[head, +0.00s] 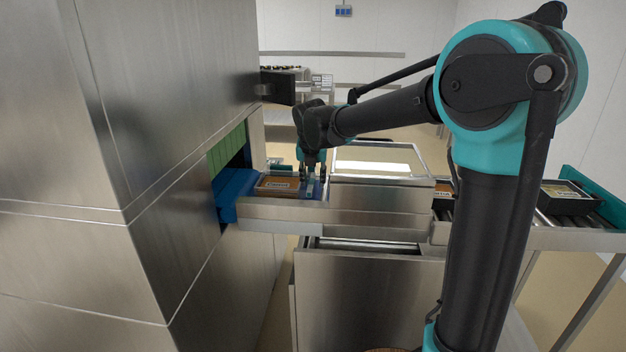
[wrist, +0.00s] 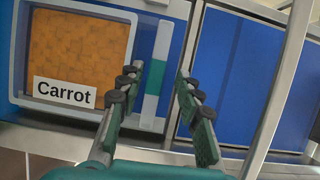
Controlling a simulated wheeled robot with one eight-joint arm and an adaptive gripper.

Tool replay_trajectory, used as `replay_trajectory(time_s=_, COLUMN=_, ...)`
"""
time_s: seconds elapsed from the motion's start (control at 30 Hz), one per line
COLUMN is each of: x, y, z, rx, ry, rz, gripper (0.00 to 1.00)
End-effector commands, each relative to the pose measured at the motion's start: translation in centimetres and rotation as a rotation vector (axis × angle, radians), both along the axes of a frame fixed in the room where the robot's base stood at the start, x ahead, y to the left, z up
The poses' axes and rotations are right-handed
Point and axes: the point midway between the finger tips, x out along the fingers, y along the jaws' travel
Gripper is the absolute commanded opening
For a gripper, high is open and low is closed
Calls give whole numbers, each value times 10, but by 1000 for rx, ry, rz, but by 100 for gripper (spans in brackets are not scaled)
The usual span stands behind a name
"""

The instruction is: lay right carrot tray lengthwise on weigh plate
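A tray (head: 277,184) with orange contents sits on the blue belt beside the dark machine opening. In the wrist view this tray (wrist: 80,50) has a pale rim and a "Carrot" label, and lies on the left. My gripper (head: 313,180) points down just right of it. I cannot tell which surface is the weigh plate.
A large steel machine (head: 165,180) with a green strip curtain (head: 228,147) fills the left. A steel unit with a raised, lidded top (head: 380,163) stands right of my gripper. A dark tray (head: 563,194) sits on rollers at far right; another is partly hidden behind my arm.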

Motion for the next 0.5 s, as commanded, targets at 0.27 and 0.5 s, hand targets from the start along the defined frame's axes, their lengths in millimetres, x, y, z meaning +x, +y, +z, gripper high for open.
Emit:
replay_trajectory(time_s=0.27, x=-9, y=0, z=24, rx=0, ry=0, rz=1, gripper=35)
replay_trajectory(time_s=0.5, x=-29, y=0, z=70, rx=0, ry=0, rz=1, gripper=35)
